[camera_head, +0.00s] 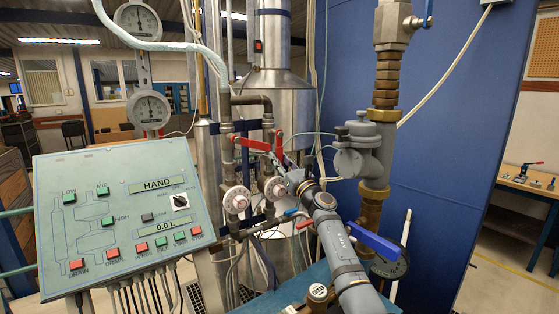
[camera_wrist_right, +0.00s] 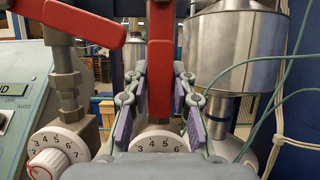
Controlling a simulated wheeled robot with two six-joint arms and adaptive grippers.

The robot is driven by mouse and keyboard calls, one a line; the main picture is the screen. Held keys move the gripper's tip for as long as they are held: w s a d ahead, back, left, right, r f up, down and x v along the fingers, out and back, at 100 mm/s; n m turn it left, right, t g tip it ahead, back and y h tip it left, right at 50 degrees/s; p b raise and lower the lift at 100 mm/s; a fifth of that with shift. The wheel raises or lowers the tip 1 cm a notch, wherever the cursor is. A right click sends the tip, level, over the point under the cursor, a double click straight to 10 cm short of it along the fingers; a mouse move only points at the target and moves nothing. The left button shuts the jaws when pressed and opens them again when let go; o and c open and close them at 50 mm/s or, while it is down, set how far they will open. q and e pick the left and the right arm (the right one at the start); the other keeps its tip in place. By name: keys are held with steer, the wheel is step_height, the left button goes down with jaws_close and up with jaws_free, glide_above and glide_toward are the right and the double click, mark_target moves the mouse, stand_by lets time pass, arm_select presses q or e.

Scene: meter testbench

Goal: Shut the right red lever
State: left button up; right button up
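The right red lever (camera_head: 278,145) hangs down on its pipe. In the wrist view this lever (camera_wrist_right: 161,65) is near vertical in the middle. The left red lever (camera_head: 252,144) lies nearly level, tilted down to the right; it also shows at the top left of the wrist view (camera_wrist_right: 85,22). My right gripper (camera_head: 283,168) is at the right lever. In the wrist view its purple-padded fingers (camera_wrist_right: 160,115) stand open on both sides of the lever, with gaps beside it. The exact contact is hard to tell. My left gripper is out of view.
Two white numbered dials (camera_head: 237,199) (camera_head: 275,188) sit below the levers. A control panel (camera_head: 95,155) stands at the left. A thick pipe with a grey meter (camera_head: 362,150) stands at the right. A steel tank (camera_wrist_right: 238,50) and green cables are close to the right of the gripper.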

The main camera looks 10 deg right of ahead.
jaws_close()
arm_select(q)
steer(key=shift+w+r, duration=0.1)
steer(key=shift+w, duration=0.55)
arm_select(e)
steer(key=shift+d+f+b, duration=0.1)
steer(key=shift+b, duration=0.2)
arm_select(q)
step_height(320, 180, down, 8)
steer(key=b, duration=0.7)
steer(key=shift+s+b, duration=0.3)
arm_select(e)
steer(key=d+n+g+y, duration=0.1)
steer(key=n, duration=0.1)
steer(key=w+d+r+n+g+y, duration=0.1)
steer(key=n, duration=0.2)
steer(key=d+n+y, duration=0.1)
steer(key=n+y, duration=0.1)
steer(key=n, duration=0.1)
steer(key=shift+w+d+r+g, duration=0.15)
steer(key=shift+w+d+g, duration=0.05)
steer(key=shift+g, duration=0.2)
